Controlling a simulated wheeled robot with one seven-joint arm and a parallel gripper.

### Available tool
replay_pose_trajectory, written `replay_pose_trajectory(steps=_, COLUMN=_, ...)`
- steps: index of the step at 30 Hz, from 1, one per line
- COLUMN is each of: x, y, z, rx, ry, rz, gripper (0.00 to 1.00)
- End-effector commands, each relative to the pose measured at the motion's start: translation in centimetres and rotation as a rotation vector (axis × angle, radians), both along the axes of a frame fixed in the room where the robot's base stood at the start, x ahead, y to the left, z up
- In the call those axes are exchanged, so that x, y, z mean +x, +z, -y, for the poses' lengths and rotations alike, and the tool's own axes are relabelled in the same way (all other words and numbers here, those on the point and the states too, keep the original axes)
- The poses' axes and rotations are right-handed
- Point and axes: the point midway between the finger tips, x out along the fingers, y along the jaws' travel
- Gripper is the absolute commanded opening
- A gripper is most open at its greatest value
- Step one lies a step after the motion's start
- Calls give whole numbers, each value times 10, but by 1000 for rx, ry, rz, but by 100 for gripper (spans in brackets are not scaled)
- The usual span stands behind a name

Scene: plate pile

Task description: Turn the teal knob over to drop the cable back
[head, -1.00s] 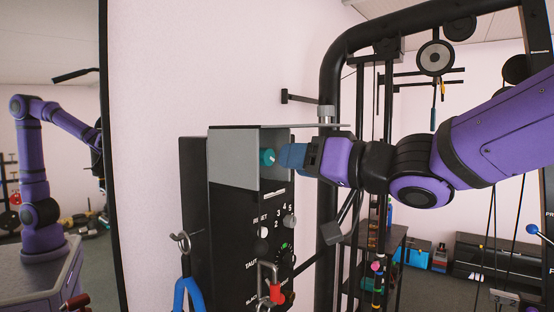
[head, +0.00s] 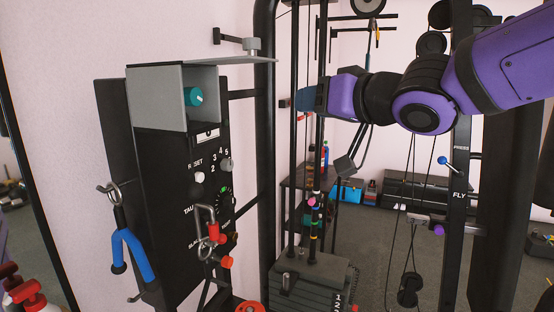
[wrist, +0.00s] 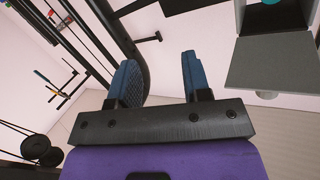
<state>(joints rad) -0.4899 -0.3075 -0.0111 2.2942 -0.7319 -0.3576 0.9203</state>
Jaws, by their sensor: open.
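The teal knob (head: 194,96) sits inside a grey open-sided hood (head: 158,97) at the top of a black control panel (head: 182,190) on the wall. A white mark shows on the knob's face. A sliver of the knob (wrist: 268,2) shows at the top edge of the wrist view. My gripper (head: 302,100) is to the right of the hood, well apart from the knob. In the wrist view its two blue fingers (wrist: 162,82) are spread with nothing between them. I cannot make out which cable is meant.
A grey flap (head: 235,60) juts from the hood's top. Below the knob are small dials, a red-handled clip (head: 214,235) and a blue handle (head: 135,255) on a hook. Black gym-frame posts (head: 268,150) and cables stand behind my gripper.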

Motion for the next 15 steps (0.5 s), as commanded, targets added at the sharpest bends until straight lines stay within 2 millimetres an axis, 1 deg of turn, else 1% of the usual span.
replay_pose_trajectory(steps=1, x=2, y=-3, z=32, rx=-44, ry=-101, rz=-15, gripper=44)
replay_pose_trajectory(steps=2, x=2, y=-7, z=49, rx=-76, ry=-156, rz=-31, gripper=44)
replay_pose_trajectory(steps=3, x=0, y=-13, z=72, rx=-120, ry=-226, rz=-56, gripper=44)
replay_pose_trajectory(steps=4, x=-3, y=-18, z=89, rx=-151, ry=-275, rz=-79, gripper=44)
replay_pose_trajectory(steps=5, x=-6, y=-24, z=106, rx=-183, ry=-322, rz=-105, gripper=44)
replay_pose_trajectory(steps=6, x=-13, y=-31, z=127, rx=-223, ry=-378, rz=-145, gripper=44)
replay_pose_trajectory(steps=8, x=-27, y=-44, z=156, rx=-282, ry=-451, rz=-213, gripper=44)
replay_pose_trajectory(steps=9, x=-38, y=-52, z=173, rx=-320, ry=-490, rz=-263, gripper=44)
replay_pose_trajectory(steps=11, x=-58, y=-66, z=197, rx=-372, ry=-538, rz=-346, gripper=44)
replay_pose_trajectory(steps=12, x=-72, y=-76, z=210, rx=-405, ry=-560, rz=-403, gripper=44)
replay_pose_trajectory(steps=14, x=-96, y=-89, z=226, rx=-445, ry=-580, rz=-491, gripper=44)
replay_pose_trajectory(steps=15, x=-111, y=-98, z=234, rx=-469, ry=-583, rz=-550, gripper=44)
